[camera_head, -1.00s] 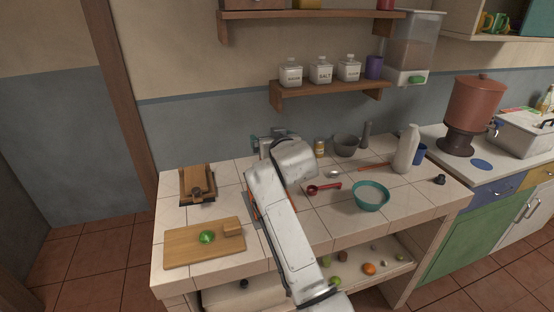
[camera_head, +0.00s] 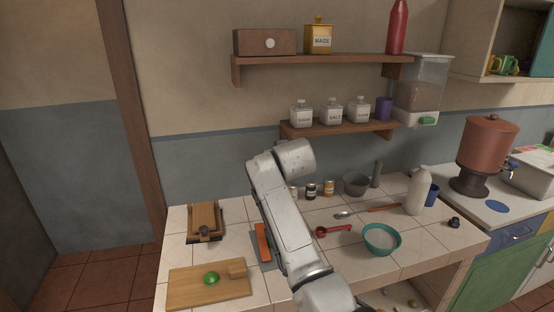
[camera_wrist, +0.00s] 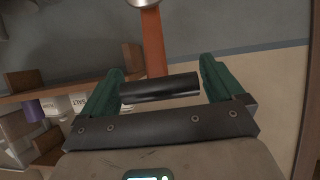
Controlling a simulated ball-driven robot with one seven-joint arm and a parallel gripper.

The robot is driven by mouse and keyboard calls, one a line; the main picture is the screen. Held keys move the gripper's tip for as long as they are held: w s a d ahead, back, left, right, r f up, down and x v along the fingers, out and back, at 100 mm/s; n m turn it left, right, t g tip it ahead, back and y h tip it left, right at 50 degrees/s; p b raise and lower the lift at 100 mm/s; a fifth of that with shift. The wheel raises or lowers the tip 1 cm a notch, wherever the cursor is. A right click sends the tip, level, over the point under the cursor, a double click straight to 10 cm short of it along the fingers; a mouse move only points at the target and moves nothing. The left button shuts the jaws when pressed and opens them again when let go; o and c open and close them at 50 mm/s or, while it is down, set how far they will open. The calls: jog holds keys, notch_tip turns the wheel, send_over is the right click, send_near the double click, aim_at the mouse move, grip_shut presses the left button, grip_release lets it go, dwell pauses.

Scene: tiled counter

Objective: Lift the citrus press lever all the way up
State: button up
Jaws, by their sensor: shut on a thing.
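The citrus press shows in the head view as an orange part (camera_head: 263,242) on a grey base, on the tiled counter beside my arm. My arm hides much of it. In the wrist view, an orange lever bar (camera_wrist: 153,45) runs up from a black cylindrical handle (camera_wrist: 160,88). My gripper (camera_wrist: 160,84), with green fingers, is shut on this handle, one finger at each end. The lever appears raised, with the wall and shelf behind it. My gripper is hidden behind my arm in the head view.
A cutting board (camera_head: 190,289) with a lime (camera_head: 211,279) lies front left. A wooden press (camera_head: 205,219) stands behind it. A red spoon (camera_head: 334,230), teal bowl (camera_head: 368,249) and several jars are on the right. A low shelf (camera_head: 340,129) hangs behind my arm.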

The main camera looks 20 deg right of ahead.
jog(key=shift+f, duration=0.2)
dwell(0.6)
jog(key=o, duration=1.1)
jog(key=shift+f, duration=0.1)
jog(key=r+p, duration=0.1)
jog(key=r, duration=0.1)
jog(key=s+r+p, duration=0.1)
jog(key=p, duration=0.1)
jog(key=shift+s+r+p, duration=0.1)
jog(key=shift+r+p, duration=0.2)
jog(key=shift+r, duration=0.1)
jog(key=s+r+p, duration=0.1)
jog(key=r, duration=0.1)
jog(key=s+r+p, duration=0.1)
jog(key=s+r, duration=0.1)
jog(key=r, duration=0.1)
jog(key=s+r+p, duration=0.1)
jog(key=r, duration=0.1)
jog(key=shift+s+a+r, duration=0.15)
jog(key=shift+s+r, duration=0.05)
jog(key=shift+r, duration=0.1)
jog(key=b+v, duration=0.3)
jog(key=v, duration=0.7)
jog(key=shift+s+r, duration=0.1)
jog(key=shift+s, duration=0.25)
